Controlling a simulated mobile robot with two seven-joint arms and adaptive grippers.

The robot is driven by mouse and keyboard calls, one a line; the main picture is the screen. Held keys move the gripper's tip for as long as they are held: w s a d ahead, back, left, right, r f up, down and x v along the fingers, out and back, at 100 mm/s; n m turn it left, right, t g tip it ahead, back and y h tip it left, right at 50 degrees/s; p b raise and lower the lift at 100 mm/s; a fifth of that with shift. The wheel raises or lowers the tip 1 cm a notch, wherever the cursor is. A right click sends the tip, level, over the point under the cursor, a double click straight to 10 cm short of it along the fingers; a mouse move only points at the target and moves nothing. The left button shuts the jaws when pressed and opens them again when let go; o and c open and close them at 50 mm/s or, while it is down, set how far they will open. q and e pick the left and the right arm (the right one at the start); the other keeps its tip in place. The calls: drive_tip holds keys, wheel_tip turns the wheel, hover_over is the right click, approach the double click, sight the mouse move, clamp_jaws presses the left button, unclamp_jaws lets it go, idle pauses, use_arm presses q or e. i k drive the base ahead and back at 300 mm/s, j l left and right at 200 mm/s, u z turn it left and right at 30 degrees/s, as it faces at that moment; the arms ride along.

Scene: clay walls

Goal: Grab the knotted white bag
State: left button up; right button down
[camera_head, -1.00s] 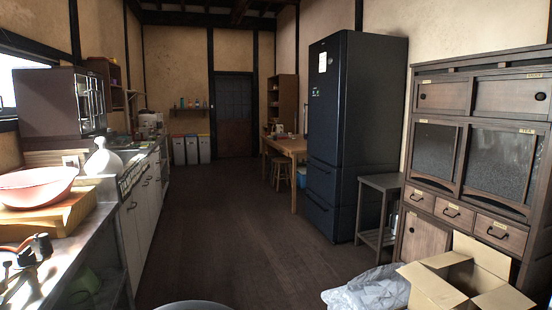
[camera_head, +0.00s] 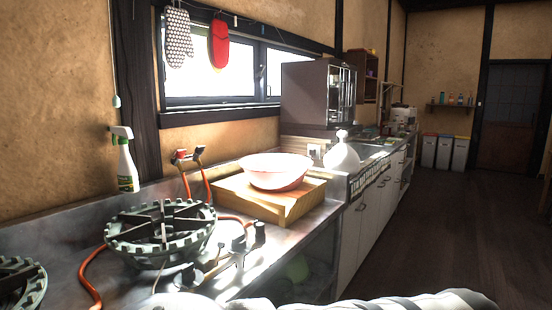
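The knotted white bag (camera_head: 342,157) is small and rounded, with a twisted knot standing up on top. It rests upright at the near end of the sink counter (camera_head: 366,178), just beyond and to the right of a pink-and-white bowl. It looks free on the sides that show. Neither of my grippers is recognisable in the head view, so I cannot see whether they are open or shut.
The bowl (camera_head: 274,171) sits on a wooden block (camera_head: 286,205). A gas burner (camera_head: 160,232), orange hoses and a spray bottle (camera_head: 125,160) occupy the nearer counter. A dark cabinet (camera_head: 305,95) stands behind the bag. Open floor (camera_head: 440,235) lies right.

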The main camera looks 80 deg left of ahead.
sight(343, 158)
drive_tip(key=i+j+u, duration=0.1)
drive_tip(key=u, duration=0.35)
drive_tip(key=i+u, duration=0.3)
drive_tip(key=u, duration=0.15)
drive_tip(key=i+l+u, duration=0.1)
drive_tip(key=u, duration=0.4)
drive_tip(key=i+l+u, duration=0.2)
drive_tip(key=u, duration=0.25)
drive_tip(key=i+l+u, duration=0.2)
drive_tip(key=u, duration=0.25)
drive_tip(key=i+l, duration=0.25)
drive_tip(key=i, duration=0.2)
